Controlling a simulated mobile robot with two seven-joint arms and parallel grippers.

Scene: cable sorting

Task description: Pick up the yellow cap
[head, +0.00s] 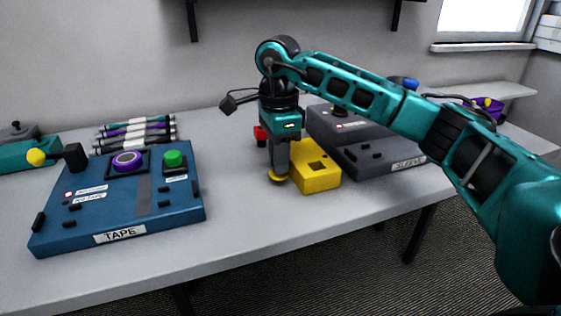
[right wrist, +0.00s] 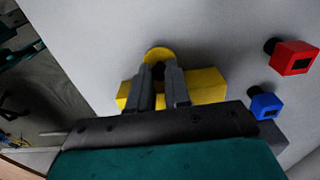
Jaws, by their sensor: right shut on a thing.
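The yellow cap (head: 278,178) is a small round disc at the fingertips of my right gripper (head: 279,170), just left of a yellow block (head: 318,174) with a square hole. In the right wrist view the cap (right wrist: 157,53) shows beyond the two grey fingertips (right wrist: 160,74), with something dark between them. The right gripper points down and is shut on the cap, at or close above the table; I cannot tell if the cap touches it. The fingers hide part of the cap. My left gripper is not in view.
A blue TAPE box (head: 120,205) stands on the left and a grey SLEEVE box (head: 375,150) behind right. A red connector (right wrist: 294,57) and a blue connector (right wrist: 265,103) lie near the gripper. The table (head: 240,230) is clear in front.

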